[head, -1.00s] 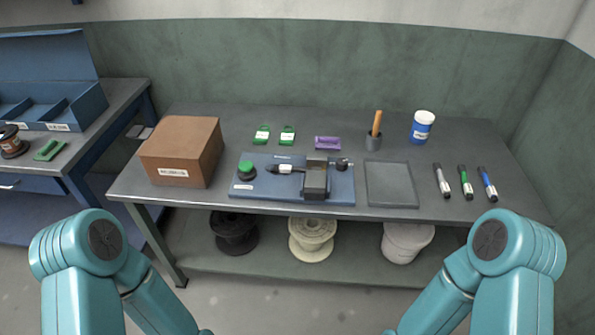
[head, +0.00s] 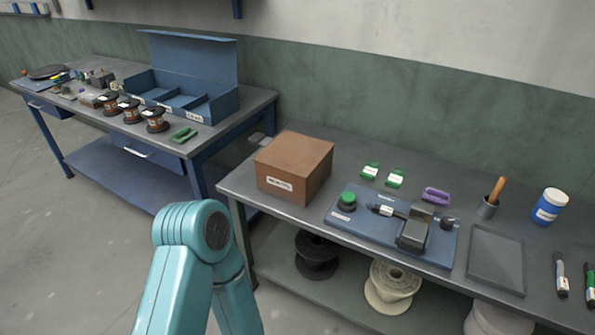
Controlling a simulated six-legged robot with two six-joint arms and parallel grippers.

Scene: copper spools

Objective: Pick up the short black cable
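I cannot clearly make out a short black cable in the head view. On the blue board (head: 350,226) lies a dark slim piece with a white label (head: 386,210), running up to a dark block (head: 414,232); I cannot tell whether it is a cable. A black spool (head: 316,256) stands on the shelf under the grey table. Only an upper part of my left arm shows at the bottom. Neither gripper is in view.
The grey table (head: 262,203) also bears a cardboard box (head: 290,165), green tags (head: 395,179), a purple piece (head: 436,196), a grey tray (head: 496,262), a cup, a blue-and-white jar and markers. A blue table at the left bears copper spools (head: 131,110) and a blue bin (head: 222,103).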

